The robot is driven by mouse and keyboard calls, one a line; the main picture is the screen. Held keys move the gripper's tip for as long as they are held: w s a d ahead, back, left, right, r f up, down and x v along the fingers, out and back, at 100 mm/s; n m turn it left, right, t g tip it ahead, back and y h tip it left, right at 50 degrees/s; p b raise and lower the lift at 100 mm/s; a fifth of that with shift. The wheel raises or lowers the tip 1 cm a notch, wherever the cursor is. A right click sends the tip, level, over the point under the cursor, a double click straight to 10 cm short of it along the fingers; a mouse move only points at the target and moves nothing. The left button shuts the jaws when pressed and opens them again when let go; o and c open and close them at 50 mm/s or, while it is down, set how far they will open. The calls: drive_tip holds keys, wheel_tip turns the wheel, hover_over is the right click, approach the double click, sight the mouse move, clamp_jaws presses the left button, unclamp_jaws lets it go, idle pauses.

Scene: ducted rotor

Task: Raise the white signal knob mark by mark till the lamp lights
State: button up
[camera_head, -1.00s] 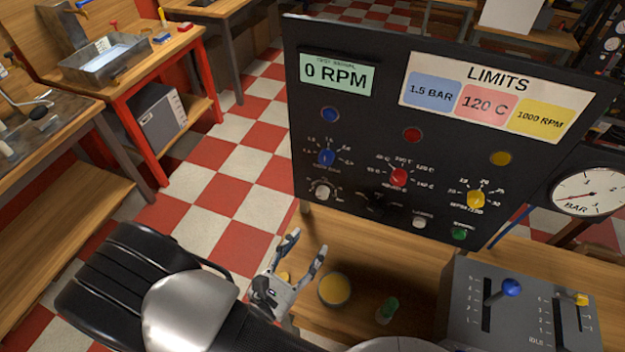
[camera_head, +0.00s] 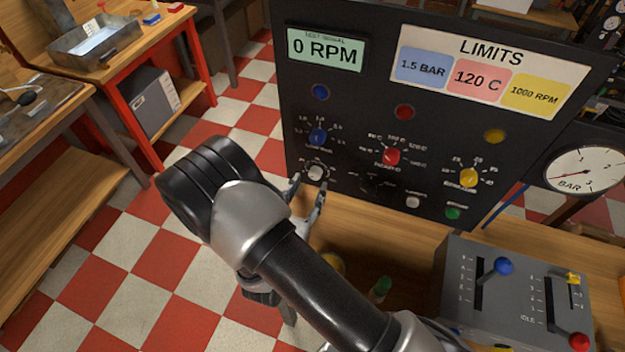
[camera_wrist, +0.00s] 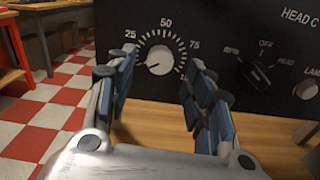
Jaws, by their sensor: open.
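The white signal knob (camera_head: 316,172) sits at the lower left of the black panel (camera_head: 345,110). In the wrist view the knob (camera_wrist: 160,60) has a dial with marks 25, 50 and 75, and its pointer appears turned to the lower left. My gripper (camera_head: 308,188) is open just in front of the knob; in the wrist view its fingers (camera_wrist: 160,85) stand on either side, below and apart from it. The display (camera_head: 325,49) reads 0 RPM. The blue lamp (camera_head: 320,92), red lamp (camera_head: 404,112) and yellow lamp (camera_head: 494,136) look dull.
Blue (camera_head: 317,138), red (camera_head: 391,156) and yellow (camera_head: 468,177) knobs sit close by on the panel. A black selector (camera_wrist: 258,75) is right of the white knob.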

sight(314, 177)
drive_tip(key=shift+x, duration=1.9)
drive_tip(key=shift+c, duration=0.4)
drive_tip(key=c, duration=1)
drive_tip(key=shift+m+b, duration=0.4)
drive_tip(key=m+b, duration=0.2)
drive_tip(key=m, duration=0.1)
drive_tip(key=shift+f+m+b, duration=0.1)
drive_tip(key=shift+m+b, duration=0.2)
drive_tip(key=m+b, duration=0.3)
drive_tip(key=m, duration=0.1)
drive_tip(key=shift+m+b, duration=0.35)
drive_tip(key=shift+m, duration=0.05)
